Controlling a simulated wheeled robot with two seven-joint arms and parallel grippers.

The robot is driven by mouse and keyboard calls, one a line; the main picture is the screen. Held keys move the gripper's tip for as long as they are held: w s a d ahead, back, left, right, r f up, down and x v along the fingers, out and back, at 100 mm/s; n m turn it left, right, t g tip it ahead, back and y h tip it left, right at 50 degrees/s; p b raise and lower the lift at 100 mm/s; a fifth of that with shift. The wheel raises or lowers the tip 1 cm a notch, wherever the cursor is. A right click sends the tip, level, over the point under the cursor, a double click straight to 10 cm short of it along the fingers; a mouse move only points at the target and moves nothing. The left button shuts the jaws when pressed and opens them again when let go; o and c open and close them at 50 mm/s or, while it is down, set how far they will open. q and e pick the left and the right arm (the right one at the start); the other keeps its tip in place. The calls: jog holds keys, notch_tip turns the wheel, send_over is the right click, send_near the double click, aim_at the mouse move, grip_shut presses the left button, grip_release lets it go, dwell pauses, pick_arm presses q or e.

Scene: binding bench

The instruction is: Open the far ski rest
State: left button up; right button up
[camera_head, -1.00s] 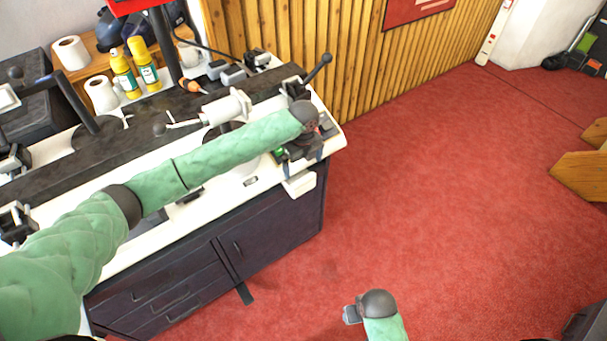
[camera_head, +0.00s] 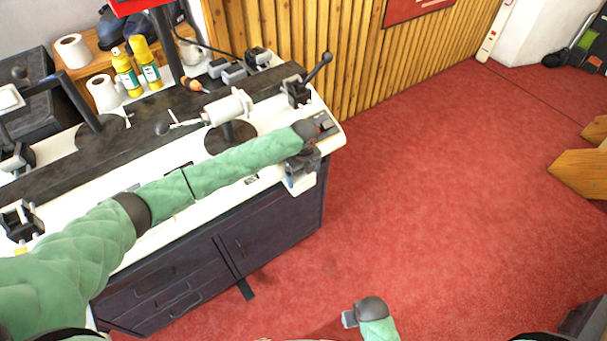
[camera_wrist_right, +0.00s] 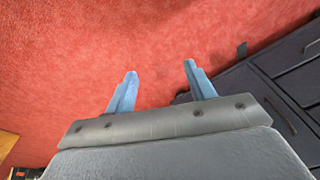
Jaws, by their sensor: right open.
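A dark clamp-like rest with a black lever (camera_head: 298,92) stands at the right end of the bench. A similar dark rest (camera_head: 258,60) stands behind it near the wall, and another (camera_head: 20,222) sits at the left front. I cannot tell for sure which one is the far ski rest. My left gripper (camera_head: 300,170) points down at the bench's right front corner, in front of the lever rest and apart from it. Its fingers are too small and dark to read. My right gripper (camera_head: 349,319) hangs over the floor; in the right wrist view its blue fingers (camera_wrist_right: 160,75) are apart and empty.
The white bench top (camera_head: 75,240) carries a long dark rail and a white vise-like device (camera_head: 228,106). Yellow bottles (camera_head: 145,62) and paper rolls stand behind. Dark drawers (camera_head: 165,290) are below. Red carpet (camera_head: 430,200) is open to the right.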

pick_arm(q)
jog(key=c, duration=0.6)
jog(key=shift+s+d, duration=0.1)
jog(key=shift+s, duration=0.05)
jog(key=shift+s+d+r+p, duration=0.1)
jog(key=shift+s+d+p, duration=0.15)
jog(key=shift+p, duration=0.05)
jog(key=s+d+p, duration=0.4)
jog(key=s+d, duration=0.5)
jog(key=s, duration=0.3)
jog(key=shift+s+p, duration=0.35)
jog(key=shift+p, duration=0.05)
pick_arm(e)
jog(key=s+d+f, duration=0.1)
jog(key=s+f, duration=0.1)
jog(key=f, duration=0.5)
jog(key=s+d+f, duration=0.1)
jog(key=d+f, duration=0.1)
jog(key=f, duration=0.6)
jog(key=shift+s+d+f, duration=0.15)
jog(key=shift+s+d, duration=0.1)
jog(key=shift+s, duration=0.15)
pick_arm(q)
jog(key=shift+d, duration=0.1)
jog(key=o, duration=1.2)
